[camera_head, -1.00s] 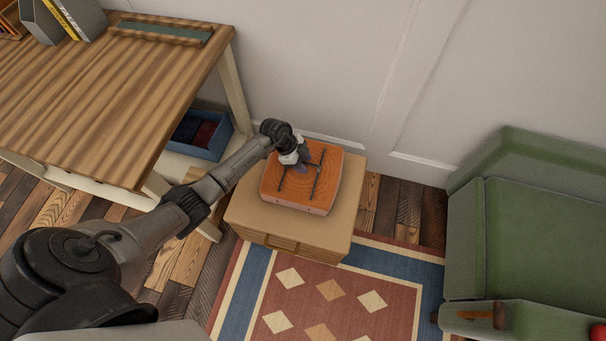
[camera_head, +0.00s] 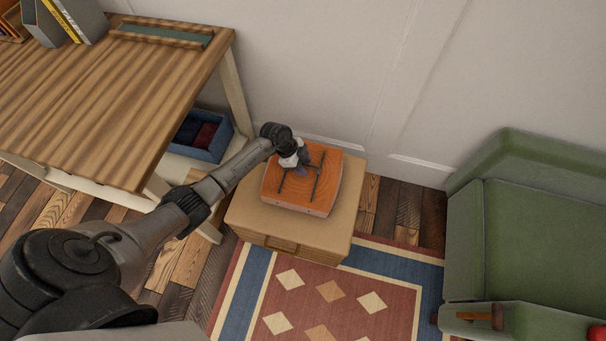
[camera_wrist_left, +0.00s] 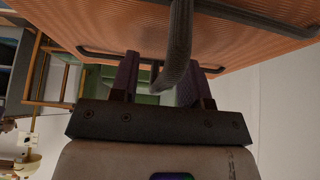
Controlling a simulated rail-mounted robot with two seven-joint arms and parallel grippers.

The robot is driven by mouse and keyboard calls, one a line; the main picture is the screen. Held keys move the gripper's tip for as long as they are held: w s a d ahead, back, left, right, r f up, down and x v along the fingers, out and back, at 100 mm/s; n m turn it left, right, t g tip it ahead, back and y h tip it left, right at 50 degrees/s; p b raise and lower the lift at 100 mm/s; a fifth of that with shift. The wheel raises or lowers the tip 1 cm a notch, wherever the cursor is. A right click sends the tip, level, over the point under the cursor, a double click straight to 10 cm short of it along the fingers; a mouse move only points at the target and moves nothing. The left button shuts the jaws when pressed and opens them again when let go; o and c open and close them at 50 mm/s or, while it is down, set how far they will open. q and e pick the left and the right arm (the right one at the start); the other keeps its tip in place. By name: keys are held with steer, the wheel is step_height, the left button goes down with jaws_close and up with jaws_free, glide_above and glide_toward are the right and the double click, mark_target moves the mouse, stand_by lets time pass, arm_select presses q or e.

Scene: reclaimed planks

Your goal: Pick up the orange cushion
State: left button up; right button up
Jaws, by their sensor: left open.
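The orange cushion (camera_head: 271,184) is a square, rounded block with wood-like lines and two dark straps on top. It lies flat on a light wooden cabinet (camera_head: 250,218). My left gripper (camera_head: 301,168) is over its top, close to the straps, and open. In the left wrist view the cushion's orange ribbed face (camera_wrist_left: 95,30) fills the top, and the fingers (camera_wrist_left: 158,82) stand apart. A dark grey strap (camera_wrist_left: 180,40) runs down between the fingers; I cannot tell whether they touch it. My right gripper is not in view.
A wooden table (camera_head: 110,85) stands left, with a blue bin (camera_head: 214,148) on its lower shelf. A panelled wall (camera_head: 320,60) rises behind. A green sofa (camera_head: 540,220) is at right. A patterned rug (camera_head: 345,295) covers the open floor in front.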

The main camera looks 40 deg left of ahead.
arm_select(q)
jaws_close()
stand_by(0.8)
